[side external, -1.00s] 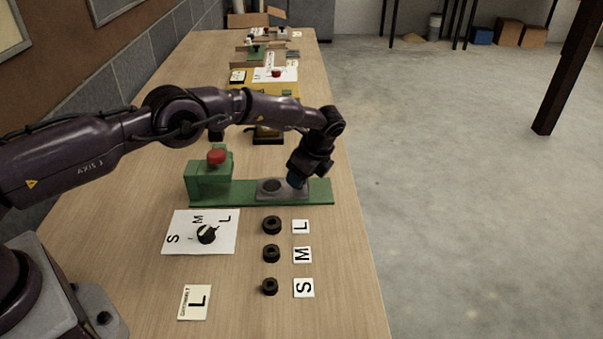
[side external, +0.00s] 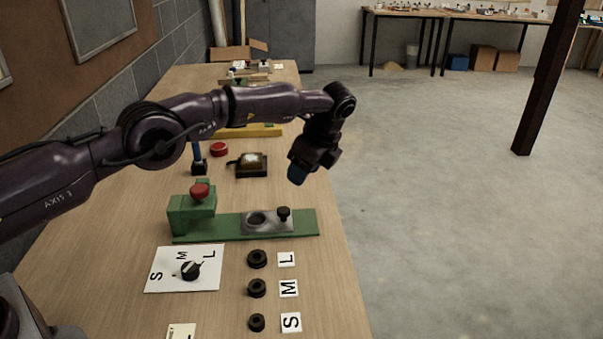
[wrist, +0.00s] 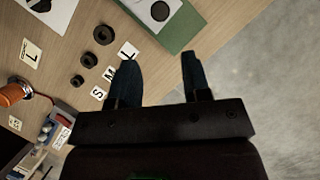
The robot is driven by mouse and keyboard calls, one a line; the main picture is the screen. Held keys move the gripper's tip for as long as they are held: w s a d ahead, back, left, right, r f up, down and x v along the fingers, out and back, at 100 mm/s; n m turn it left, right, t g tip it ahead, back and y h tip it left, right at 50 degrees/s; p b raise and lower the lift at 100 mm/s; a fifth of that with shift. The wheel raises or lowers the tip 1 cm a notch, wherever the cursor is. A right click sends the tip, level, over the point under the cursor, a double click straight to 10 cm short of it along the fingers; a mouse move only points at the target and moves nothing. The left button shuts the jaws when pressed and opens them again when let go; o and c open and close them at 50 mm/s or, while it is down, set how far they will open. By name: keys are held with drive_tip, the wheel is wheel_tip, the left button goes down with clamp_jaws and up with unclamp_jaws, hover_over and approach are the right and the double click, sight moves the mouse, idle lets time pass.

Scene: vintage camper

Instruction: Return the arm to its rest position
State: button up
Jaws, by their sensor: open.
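My gripper (side external: 298,172) is raised above the table's right edge, beyond the green fixture, and touches nothing. In the wrist view its two dark blue fingers (wrist: 158,75) stand apart with nothing between them. The green fixture (side external: 228,226) has a block with a red knob (side external: 200,191) at its left. At its right is a grey plate (side external: 270,220) with a round opening and a small black knob (side external: 284,213). The fixture's corner also shows at the top of the wrist view (wrist: 183,30).
Several black rings (side external: 257,288) lie in a column beside cards marked L, M and S (side external: 289,288). A black dial (side external: 190,270) sits on a white S-M-L sheet (side external: 212,280). A dark box (side external: 251,166) and red button (side external: 219,149) stand behind. Open floor (side external: 450,230) lies right.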

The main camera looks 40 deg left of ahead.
drive_tip(key=s+a+r+n+t+h, duration=0.1)
drive_tip(key=s+r+n, duration=0.4)
drive_tip(key=s, duration=0.7)
drive_tip(key=s+a+r+n+t+h, duration=0.2)
drive_tip(key=s+r+n, duration=0.4)
drive_tip(key=s, duration=0.7)
drive_tip(key=s+a+r+n+t+h, duration=0.1)
drive_tip(key=s+a+r+n+t, duration=0.2)
drive_tip(key=s+r, duration=0.5)
drive_tip(key=s+a+n, duration=0.1)
drive_tip(key=s+n, duration=0.1)
drive_tip(key=s, duration=0.2)
drive_tip(key=shift+s+r+n+h, duration=0.25)
drive_tip(key=shift+s+n+h, duration=0.05)
drive_tip(key=shift+s+n, duration=0.1)
